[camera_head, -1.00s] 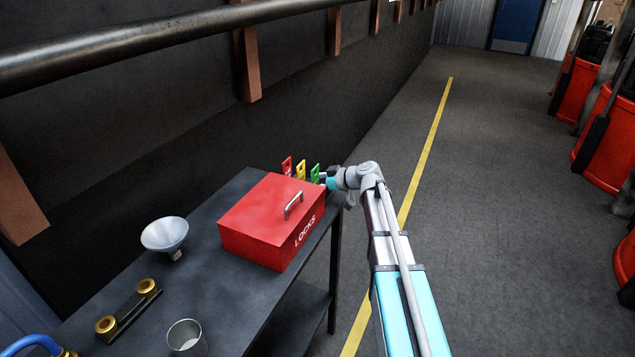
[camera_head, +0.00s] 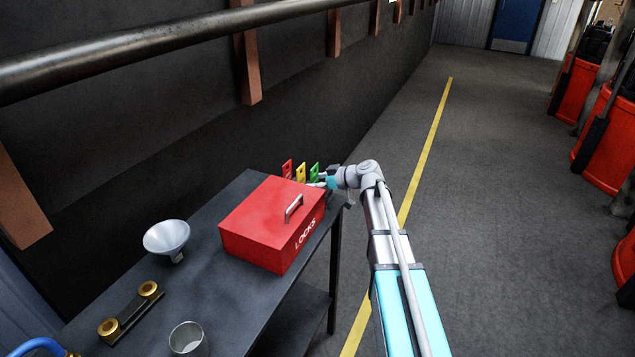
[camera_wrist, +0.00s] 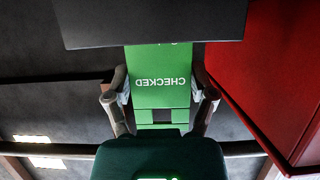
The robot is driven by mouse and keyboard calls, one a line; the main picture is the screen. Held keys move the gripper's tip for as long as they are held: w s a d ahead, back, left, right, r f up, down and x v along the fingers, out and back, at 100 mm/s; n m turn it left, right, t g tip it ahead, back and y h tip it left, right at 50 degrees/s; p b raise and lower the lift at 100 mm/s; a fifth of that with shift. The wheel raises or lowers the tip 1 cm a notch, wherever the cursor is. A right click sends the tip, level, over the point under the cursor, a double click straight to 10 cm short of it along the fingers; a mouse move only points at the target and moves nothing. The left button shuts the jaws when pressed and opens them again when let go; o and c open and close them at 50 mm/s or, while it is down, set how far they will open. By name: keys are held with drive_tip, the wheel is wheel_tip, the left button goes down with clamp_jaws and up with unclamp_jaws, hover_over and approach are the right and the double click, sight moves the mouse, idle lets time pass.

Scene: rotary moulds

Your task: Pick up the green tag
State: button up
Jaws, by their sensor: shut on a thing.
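The green tag (camera_head: 314,170) stands upright at the right end of a row of tags, behind the red box. In the wrist view the green tag (camera_wrist: 160,75) fills the middle and reads "CHECKED" upside down. My gripper (camera_wrist: 160,100) has a finger at each side edge of the tag and is shut on it. In the head view my gripper (camera_head: 322,180) reaches the tag from the right. The tag's lower part is hidden behind the box and my gripper. A dark grey block covers one end of the tag in the wrist view.
A yellow tag (camera_head: 300,172) and a red tag (camera_head: 287,168) stand just left of the green one. The red LOCKS box (camera_head: 260,215) is close in front on the dark table (camera_head: 200,270). A funnel (camera_head: 166,237), brass-ended part (camera_head: 130,312) and cup (camera_head: 188,340) stand farther left.

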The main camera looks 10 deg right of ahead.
sight(315, 174)
drive_tip(key=shift+r+p, duration=4)
drive_tip(key=shift+r, duration=0.3)
drive_tip(key=shift+r, duration=0.1)
drive_tip(key=shift+r+p, duration=1.75)
drive_tip(key=shift+p, duration=0.1)
drive_tip(key=shift+d, duration=0.1)
